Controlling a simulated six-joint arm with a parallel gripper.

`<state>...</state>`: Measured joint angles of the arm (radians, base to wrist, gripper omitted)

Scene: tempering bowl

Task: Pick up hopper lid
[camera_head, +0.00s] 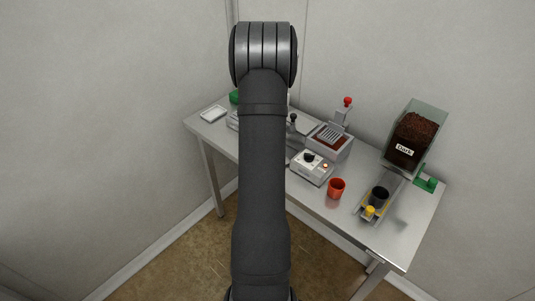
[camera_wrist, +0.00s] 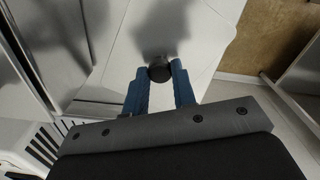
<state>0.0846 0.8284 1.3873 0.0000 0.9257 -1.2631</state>
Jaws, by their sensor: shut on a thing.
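In the wrist view my gripper (camera_wrist: 160,82) has its two blue fingers closed on a small dark round piece, the hopper lid (camera_wrist: 159,73) as far as it shows. The rest of the lid cannot be made out from this angle. In the head view my own arm hides the gripper and the lid. The clear hopper (camera_head: 413,133), labelled "Dark" and filled with brown pieces, stands at the right end of the table with its top open.
The grey table (camera_head: 395,240) carries a red cup (camera_head: 336,188), a dark cup (camera_head: 380,195) below the hopper, a control box (camera_head: 311,167), a grated unit (camera_head: 331,141) and a white tray (camera_head: 213,113) at far left. Walls stand close behind.

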